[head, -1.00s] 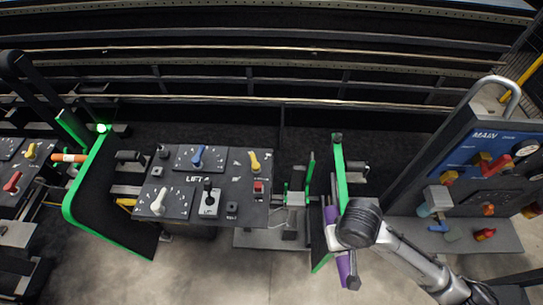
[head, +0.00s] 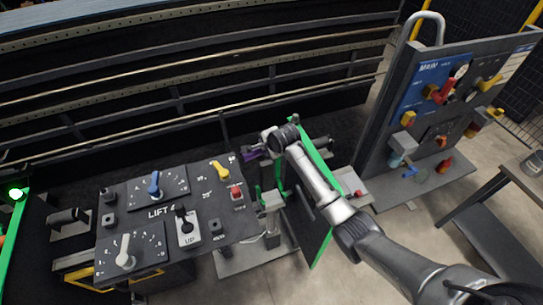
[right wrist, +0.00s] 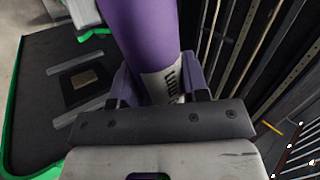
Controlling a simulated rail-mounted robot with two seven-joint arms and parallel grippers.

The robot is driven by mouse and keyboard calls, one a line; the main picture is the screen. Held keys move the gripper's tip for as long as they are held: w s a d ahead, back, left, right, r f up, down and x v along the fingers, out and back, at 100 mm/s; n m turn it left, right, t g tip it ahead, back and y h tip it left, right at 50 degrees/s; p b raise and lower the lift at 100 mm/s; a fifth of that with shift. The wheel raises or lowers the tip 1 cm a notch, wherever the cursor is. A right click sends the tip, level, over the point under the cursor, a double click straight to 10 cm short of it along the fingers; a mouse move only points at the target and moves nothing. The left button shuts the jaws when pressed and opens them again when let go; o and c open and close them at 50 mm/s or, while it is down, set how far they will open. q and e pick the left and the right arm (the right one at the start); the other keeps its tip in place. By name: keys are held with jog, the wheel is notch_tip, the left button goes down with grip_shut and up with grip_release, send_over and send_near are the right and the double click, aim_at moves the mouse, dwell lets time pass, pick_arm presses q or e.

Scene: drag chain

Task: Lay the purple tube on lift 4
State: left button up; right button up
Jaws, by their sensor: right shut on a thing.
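The purple tube is held in my right gripper (head: 258,150), which is shut on it. In the head view only a short piece of the tube (head: 250,155) shows, near the back rails; my wrist hides the rest. In the right wrist view the tube (right wrist: 140,35) runs up from between the fingers, with a white printed label on it. The lift 4 control panel (head: 205,200), marked LIFT 4, stands left of my right arm, with blue, white and yellow knobs. A green-edged plate (head: 318,160) is beside my right forearm. My left gripper is out of view.
Another green-edged plate (head: 14,230) with a lit green lamp is at the far left. The blue MAIN panel (head: 425,85) stands at the right. Long metal rails (head: 200,130) run along the back. Bare floor shows at the lower right.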

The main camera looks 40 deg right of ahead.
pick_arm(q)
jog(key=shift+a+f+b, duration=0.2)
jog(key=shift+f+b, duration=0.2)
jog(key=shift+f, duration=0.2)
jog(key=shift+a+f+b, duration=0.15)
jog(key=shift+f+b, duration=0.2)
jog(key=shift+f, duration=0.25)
pick_arm(e)
jog(key=w+d+f+m+t+h, duration=0.1)
jog(key=d+f+m+h, duration=0.1)
jog(key=f, duration=0.3)
jog(key=shift+w+d, duration=0.35)
jog(key=shift+d, duration=0.3)
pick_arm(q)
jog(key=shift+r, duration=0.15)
